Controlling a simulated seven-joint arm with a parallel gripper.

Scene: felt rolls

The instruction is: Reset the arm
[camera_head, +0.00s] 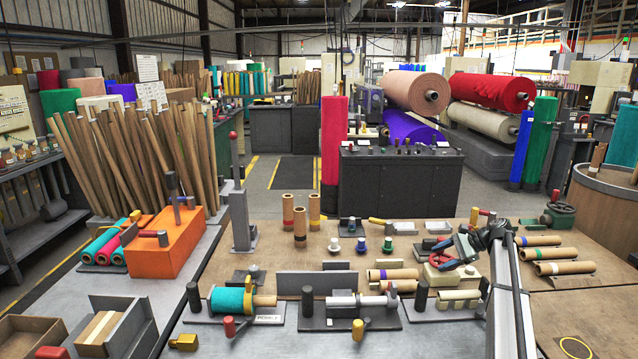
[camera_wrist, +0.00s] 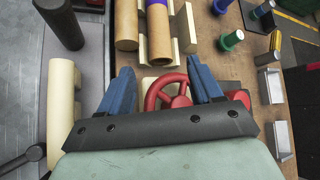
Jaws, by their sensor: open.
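My gripper (camera_head: 446,252) is at the right-middle of the workbench in the head view, with my arm coming in from the lower right. In the wrist view its two blue fingers (camera_wrist: 163,78) are spread apart, with nothing gripped between them. A red handwheel (camera_wrist: 168,92) shows in the gap between the fingers. The wheel (camera_head: 440,245) sits by a cream block fixture (camera_head: 452,276) in the head view, right by the fingers. I cannot tell whether the fingers touch the wheel.
Cardboard rolls (camera_head: 392,274) lie on supports left of the gripper. More brown rolls (camera_head: 556,253) lie to the right. A fixture with a teal roll (camera_head: 228,300) and a grey roller fixture (camera_head: 350,303) stand in front. Small spools (camera_head: 361,245) stand behind.

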